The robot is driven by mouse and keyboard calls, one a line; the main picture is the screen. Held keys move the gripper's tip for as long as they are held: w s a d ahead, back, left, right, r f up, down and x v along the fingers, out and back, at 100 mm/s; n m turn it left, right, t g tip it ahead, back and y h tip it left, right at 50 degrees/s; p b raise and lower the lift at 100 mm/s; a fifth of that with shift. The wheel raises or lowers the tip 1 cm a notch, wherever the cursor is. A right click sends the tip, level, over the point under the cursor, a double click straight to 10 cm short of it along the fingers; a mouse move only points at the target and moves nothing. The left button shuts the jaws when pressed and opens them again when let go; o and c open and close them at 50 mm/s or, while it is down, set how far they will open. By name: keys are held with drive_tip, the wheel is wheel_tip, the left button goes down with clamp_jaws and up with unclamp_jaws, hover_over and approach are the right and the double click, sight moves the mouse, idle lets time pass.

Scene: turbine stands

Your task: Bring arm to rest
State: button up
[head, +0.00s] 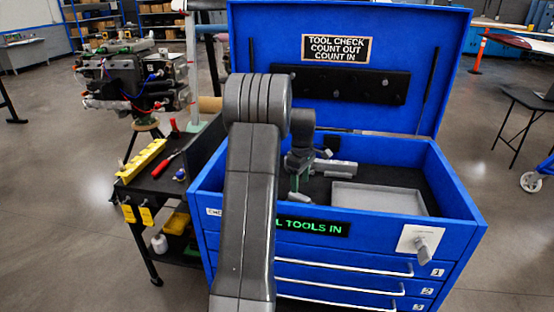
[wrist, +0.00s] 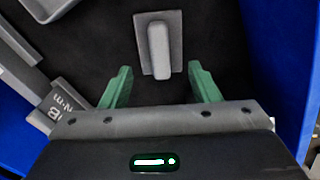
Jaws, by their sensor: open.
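My arm reaches forward over the open top of a blue tool chest (head: 460,190). My gripper (head: 297,185) is partly hidden behind the arm in the head view. In the wrist view my gripper (wrist: 160,88) has its two green fingers spread apart with nothing between them. A grey block with a raised ridge (wrist: 158,45) lies on the dark chest floor just past the fingertips, apart from them.
The chest lid (head: 350,20) stands open behind the arm. A grey tray (head: 380,198) sits at the right inside the chest. A black cart (head: 155,185) with a yellow rail (head: 143,160) and a red-handled tool (head: 166,164) stands close on the left. Open floor lies farther left.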

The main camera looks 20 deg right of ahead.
sight(299, 195)
drive_tip(key=shift+f+b, duration=2.65)
drive_tip(key=shift+f, duration=0.85)
drive_tip(key=shift+r, duration=0.1)
drive_tip(key=shift+r, duration=0.1)
